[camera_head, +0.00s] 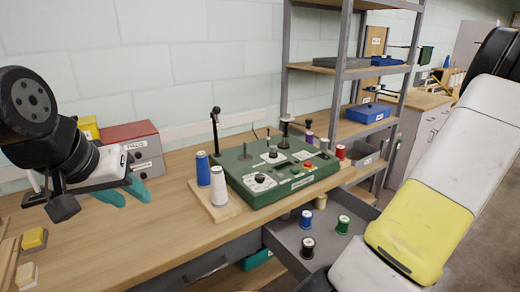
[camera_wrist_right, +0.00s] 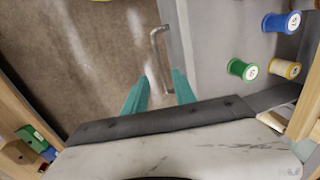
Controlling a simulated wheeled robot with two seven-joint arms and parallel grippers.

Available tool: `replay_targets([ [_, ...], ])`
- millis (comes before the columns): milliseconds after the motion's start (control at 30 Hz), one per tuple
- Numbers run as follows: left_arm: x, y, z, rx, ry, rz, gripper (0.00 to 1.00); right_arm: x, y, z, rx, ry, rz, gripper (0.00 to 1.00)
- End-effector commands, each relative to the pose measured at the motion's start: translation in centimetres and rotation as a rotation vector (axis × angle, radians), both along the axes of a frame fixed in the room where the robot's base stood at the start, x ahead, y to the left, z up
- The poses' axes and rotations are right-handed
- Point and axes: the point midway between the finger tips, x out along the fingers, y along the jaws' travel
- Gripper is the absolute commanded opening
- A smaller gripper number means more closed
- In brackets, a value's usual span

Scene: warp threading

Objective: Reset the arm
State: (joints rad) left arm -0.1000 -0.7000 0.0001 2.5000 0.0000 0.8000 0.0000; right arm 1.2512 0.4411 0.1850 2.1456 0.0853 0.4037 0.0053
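My left gripper (camera_head: 122,194) is at the left over the wooden table (camera_head: 120,245), with its two teal fingers apart and nothing seen between them. My right arm comes in from the right in the head view, and its gripper is hidden there. In the right wrist view the right gripper (camera_wrist_right: 160,84) has its teal fingers apart. A metal drawer handle (camera_wrist_right: 154,48) shows between them; I cannot tell whether they touch it. The grey drawer (camera_head: 280,242) is pulled open and holds blue, green, black and yellow spools.
A green machine (camera_head: 270,190) stands on the table, with blue (camera_head: 202,168) and white (camera_head: 218,186) spools on a wooden base. A red and grey box (camera_head: 135,140) is behind my left gripper. A metal shelf (camera_head: 345,70) rises behind. Front left table has free room.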

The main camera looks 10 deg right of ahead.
Motion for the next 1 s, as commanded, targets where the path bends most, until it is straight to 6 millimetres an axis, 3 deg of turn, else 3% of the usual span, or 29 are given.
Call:
replay_targets([
  [167,0.0,0.0,0.0,0.0,0.0,0.0,0.36,3.3,2.5,3.9,-0.044,-0.018,0.113,0.33],
  [333,0.0,0.0,0.0,0.0,0.0,0.0,0.36,8.3,9.4,11.7,-0.131,-0.068,0.347,0.33],
  [500,0.0,0.0,0.0,0.0,0.0,0.0,0.36,10.3,17.9,19.0,-0.209,-0.146,0.577,0.33],
  [667,0.0,0.0,0.0,0.0,0.0,0.0,0.36,9.3,25.9,24.7,-0.27,-0.246,0.785,0.33],
  [800,0.0,0.0,0.0,0.0,0.0,0.0,0.36,6.6,31.7,28.3,-0.304,-0.345,0.951,0.33],
  [1000,0.0,0.0,0.0,0.0,0.0,0.0,0.36,2.8,36.2,30.7,-0.323,-0.451,1.109,0.33],
])
